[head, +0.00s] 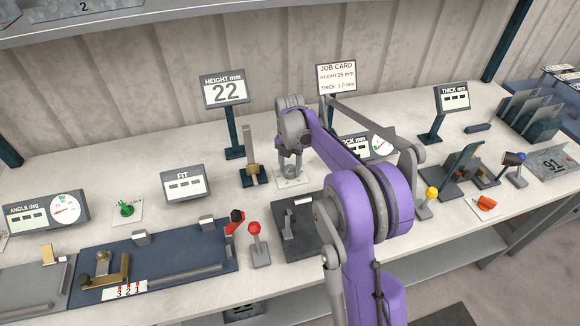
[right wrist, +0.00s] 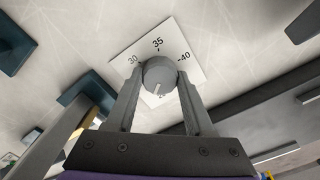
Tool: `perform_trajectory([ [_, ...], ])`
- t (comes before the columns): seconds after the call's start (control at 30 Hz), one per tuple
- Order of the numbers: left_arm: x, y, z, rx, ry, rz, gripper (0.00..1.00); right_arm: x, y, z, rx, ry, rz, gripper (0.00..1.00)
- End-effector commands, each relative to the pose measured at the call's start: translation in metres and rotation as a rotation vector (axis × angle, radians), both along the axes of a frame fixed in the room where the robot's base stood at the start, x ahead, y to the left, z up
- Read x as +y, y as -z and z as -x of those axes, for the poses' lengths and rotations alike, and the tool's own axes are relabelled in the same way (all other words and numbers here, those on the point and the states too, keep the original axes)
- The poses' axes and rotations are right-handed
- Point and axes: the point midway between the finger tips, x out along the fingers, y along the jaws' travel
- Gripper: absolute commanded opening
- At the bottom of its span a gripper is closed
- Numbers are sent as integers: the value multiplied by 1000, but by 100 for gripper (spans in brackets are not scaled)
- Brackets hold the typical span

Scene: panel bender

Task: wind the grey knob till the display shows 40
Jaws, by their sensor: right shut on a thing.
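The grey knob (right wrist: 159,73) sits on a white dial plate (right wrist: 178,42) marked 30, 35 and 40 in the right wrist view. A white mark on the knob points to the lower side, away from 35; the print there is mostly hidden. My right gripper (right wrist: 160,90) is shut on the knob, one finger on each side. In the head view my right gripper (head: 289,168) is over the plate (head: 294,182) and hides the knob. The HEIGHT mm display (head: 225,91) reads 22. My left gripper is not in view.
A job card (head: 337,78) behind reads HEIGHT 35 mm, THICK 1.0 mm. A red-knobbed lever (head: 256,240) and a dark block (head: 297,228) are in front. A yellow-knobbed lever (head: 428,203) is right.

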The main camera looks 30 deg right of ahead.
Motion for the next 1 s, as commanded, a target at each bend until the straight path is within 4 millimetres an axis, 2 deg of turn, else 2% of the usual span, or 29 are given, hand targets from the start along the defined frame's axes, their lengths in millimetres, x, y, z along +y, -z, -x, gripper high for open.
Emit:
perform_trajectory([
  [0.03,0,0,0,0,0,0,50,0,0,0,0,0,0,9],
  [0.1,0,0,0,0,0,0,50,0,0,0,0,0,0,0],
  [0.47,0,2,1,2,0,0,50,0,0,0,0,63,0,0],
  [0.67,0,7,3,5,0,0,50,0,1,0,0,192,0,0],
  [1.0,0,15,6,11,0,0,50,0,1,0,0,508,0,0],
])
